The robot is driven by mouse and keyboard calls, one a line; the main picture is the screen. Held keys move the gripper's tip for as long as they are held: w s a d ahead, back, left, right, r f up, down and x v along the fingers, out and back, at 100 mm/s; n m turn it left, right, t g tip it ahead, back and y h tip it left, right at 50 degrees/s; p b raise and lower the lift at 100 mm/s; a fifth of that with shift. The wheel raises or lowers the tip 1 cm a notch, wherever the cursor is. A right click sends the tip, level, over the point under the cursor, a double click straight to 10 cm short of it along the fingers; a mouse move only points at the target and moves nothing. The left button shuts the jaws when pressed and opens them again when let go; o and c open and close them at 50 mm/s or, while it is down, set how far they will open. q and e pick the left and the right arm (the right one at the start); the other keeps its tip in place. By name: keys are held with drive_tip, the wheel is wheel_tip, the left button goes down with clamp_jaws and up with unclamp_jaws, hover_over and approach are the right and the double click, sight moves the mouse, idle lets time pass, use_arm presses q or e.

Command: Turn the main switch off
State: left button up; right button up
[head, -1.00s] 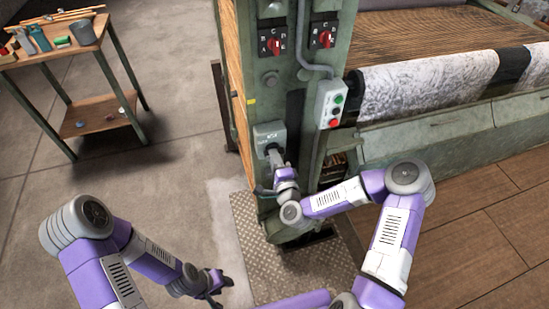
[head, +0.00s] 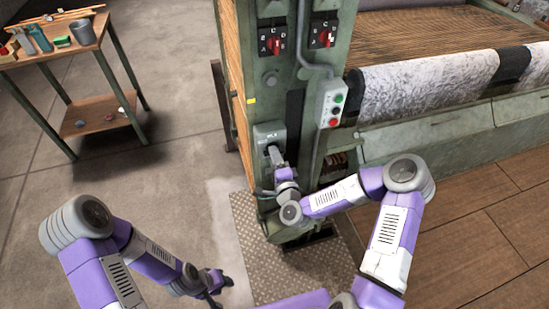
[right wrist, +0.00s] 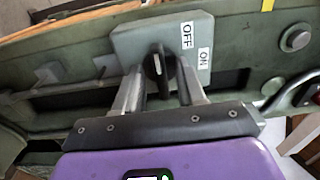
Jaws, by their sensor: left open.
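The main switch (head: 268,133) is a grey box low on the green machine post. In the right wrist view it is a grey plate (right wrist: 130,42) with OFF and ON labels and a black knob (right wrist: 158,68). The knob stands upright in that picture; which label it points to, I cannot tell. My right gripper (right wrist: 160,85) has one finger on each side of the knob, with small gaps visible; it also shows at the switch in the head view (head: 275,157). My left gripper (head: 218,290) is open and empty, low over the floor.
A round button (right wrist: 295,38) is beside the switch plate. A tool table (head: 85,55) stands at far left. The floor between table and machine is clear.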

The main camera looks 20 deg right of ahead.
drive_tip(key=s, duration=0.7)
drive_tip(key=shift+s+p, duration=0.3)
drive_tip(key=shift+p, duration=0.1)
idle(0.3)
drive_tip(key=s+a+f+n+g+y, duration=0.25)
drive_tip(key=a+f+n+g, duration=0.2)
drive_tip(key=f, duration=0.25)
drive_tip(key=s+a+f+n+g+y, duration=0.25)
drive_tip(key=s+f+n+g, duration=0.2)
drive_tip(key=f, duration=0.25)
drive_tip(key=s+d+f+n+g+h+p, duration=0.1)
drive_tip(key=s+f+n+g, duration=0.4)
drive_tip(key=s, duration=0.8)
wheel_tip(320, 180, down, 3)
drive_tip(key=g, duration=0.3)
drive_tip(key=shift+d+n+g, duration=0.2)
drive_tip(key=shift+n+g, duration=0.1)
drive_tip(key=shift+n, duration=0.1)
